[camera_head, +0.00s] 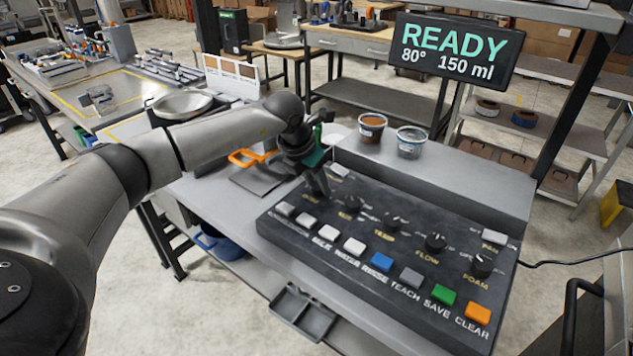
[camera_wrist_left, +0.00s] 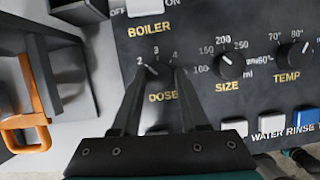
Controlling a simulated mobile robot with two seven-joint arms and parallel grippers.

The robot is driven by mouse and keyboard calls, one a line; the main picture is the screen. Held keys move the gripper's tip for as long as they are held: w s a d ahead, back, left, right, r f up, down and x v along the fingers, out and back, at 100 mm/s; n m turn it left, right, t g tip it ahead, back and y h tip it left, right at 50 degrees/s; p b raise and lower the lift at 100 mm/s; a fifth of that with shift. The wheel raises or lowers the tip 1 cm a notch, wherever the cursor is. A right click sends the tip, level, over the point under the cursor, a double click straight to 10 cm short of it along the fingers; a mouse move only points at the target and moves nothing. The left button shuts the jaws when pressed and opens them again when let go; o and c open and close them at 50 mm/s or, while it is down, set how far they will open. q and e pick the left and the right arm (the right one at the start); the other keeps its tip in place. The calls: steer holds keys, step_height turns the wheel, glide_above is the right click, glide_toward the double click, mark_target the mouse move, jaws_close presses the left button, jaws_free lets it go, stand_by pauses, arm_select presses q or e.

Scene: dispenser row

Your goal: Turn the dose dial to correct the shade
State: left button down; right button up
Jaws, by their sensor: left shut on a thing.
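The dark control panel (camera_head: 385,262) lies on the counter with a row of small black dials. My left gripper (camera_head: 318,188) reaches down onto its left end and hides the dose dial in the head view. In the left wrist view the dose dial (camera_wrist_left: 152,70) sits between the two fingertips of my left gripper (camera_wrist_left: 153,82), which is shut on it. Its scale shows 2, 3 and 4; its exact setting is hard to read. The display (camera_head: 452,50) reads READY, 80° and 150 ml. A card with brown shade swatches (camera_head: 231,76) stands behind my left arm. My right gripper is not in view.
The size dial (camera_wrist_left: 228,65) and temp dial (camera_wrist_left: 293,55) are close to the right of the fingers. Coloured buttons (camera_head: 381,261) line the panel's front. Two cups stand behind, one brown-filled (camera_head: 372,127), one greyish (camera_head: 411,142). An orange-handled thing (camera_head: 247,157) lies left.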

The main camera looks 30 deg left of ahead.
arm_select(q)
steer(key=m+h, duration=0.1)
steer(key=m, duration=0.1)
steer(key=m+b, duration=0.1)
steer(key=m, duration=0.1)
steer(key=shift+w+a+m+h, duration=0.1)
steer(key=shift+a+m+h, duration=0.05)
steer(key=shift+m+h, duration=0.2)
steer(key=shift+a+m+g+h+b, duration=0.1)
steer(key=shift+m+g+h+b, duration=0.5)
steer(key=shift+m, duration=1.15)
steer(key=shift+c, duration=2.1)
jaws_free()
steer(key=p+v, duration=0.2)
steer(key=v, duration=1.3)
steer(key=shift+r, duration=0.25)
steer(key=shift+w, duration=0.15)
